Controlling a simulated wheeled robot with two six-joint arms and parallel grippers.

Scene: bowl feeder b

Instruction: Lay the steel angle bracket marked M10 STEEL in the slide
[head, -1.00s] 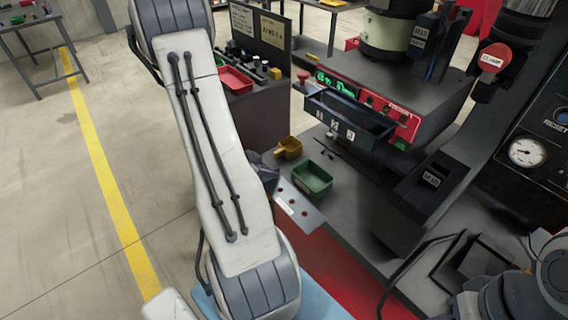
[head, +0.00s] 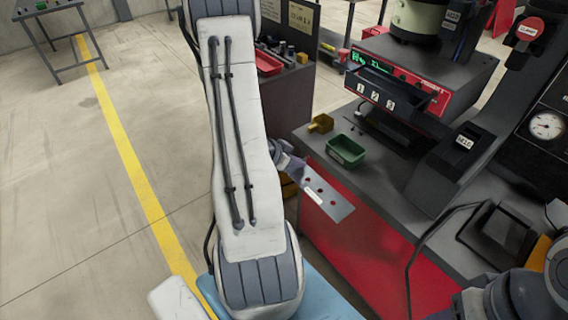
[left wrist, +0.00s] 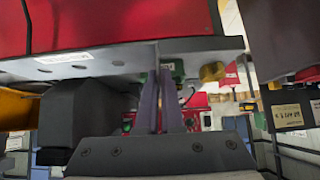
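My left gripper (head: 288,163) is partly hidden behind my left arm, beside the near left corner of the bench. My right gripper is out of view.
A red control unit (head: 440,95) has a tray (head: 390,88) numbered 1, 2, 3. Open floor lies left.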

